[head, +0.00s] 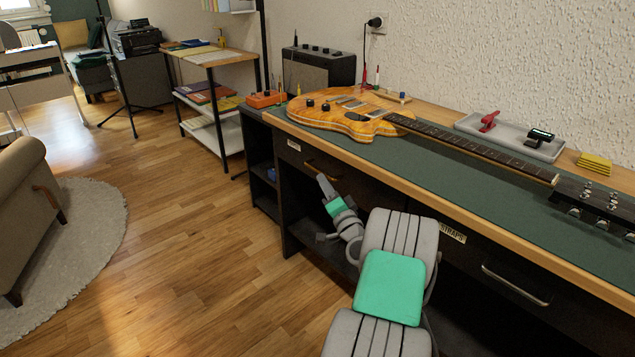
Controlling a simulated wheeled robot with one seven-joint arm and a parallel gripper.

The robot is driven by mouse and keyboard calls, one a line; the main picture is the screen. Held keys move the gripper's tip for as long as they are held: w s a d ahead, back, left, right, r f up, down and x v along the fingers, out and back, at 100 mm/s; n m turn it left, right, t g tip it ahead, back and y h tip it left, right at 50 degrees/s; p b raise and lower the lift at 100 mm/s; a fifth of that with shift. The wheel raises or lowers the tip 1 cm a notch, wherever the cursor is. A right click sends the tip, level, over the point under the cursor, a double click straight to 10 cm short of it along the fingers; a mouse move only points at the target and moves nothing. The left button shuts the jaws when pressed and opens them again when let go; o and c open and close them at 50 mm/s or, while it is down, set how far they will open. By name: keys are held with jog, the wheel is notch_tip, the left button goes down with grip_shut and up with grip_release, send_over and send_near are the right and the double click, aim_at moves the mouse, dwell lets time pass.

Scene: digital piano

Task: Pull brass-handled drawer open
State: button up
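The brass-handled drawer (345,184) is the dark left drawer under the workbench top, and its front looks flush with the bench. Its brass handle (309,163) shows just above and left of my gripper. My gripper (321,179) is in front of this drawer, with its tip close below the handle. I cannot tell whether it touches the handle. The fingers overlap in this view, so their opening does not show.
A second drawer with a silver handle (515,285) and a "STRAPS" label (452,232) is at right. An electric guitar (350,112) lies on the green bench mat (460,185). Open shelves (262,165) stand left of the drawer. The wooden floor (190,240) in front is clear.

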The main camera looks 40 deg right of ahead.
aim_at(317, 169)
jog(key=x, duration=0.6)
jog(key=shift+w+b, duration=0.1)
jog(key=shift+b, duration=0.2)
jog(key=shift+c, duration=0.4)
grip_shut()
dwell(0.6)
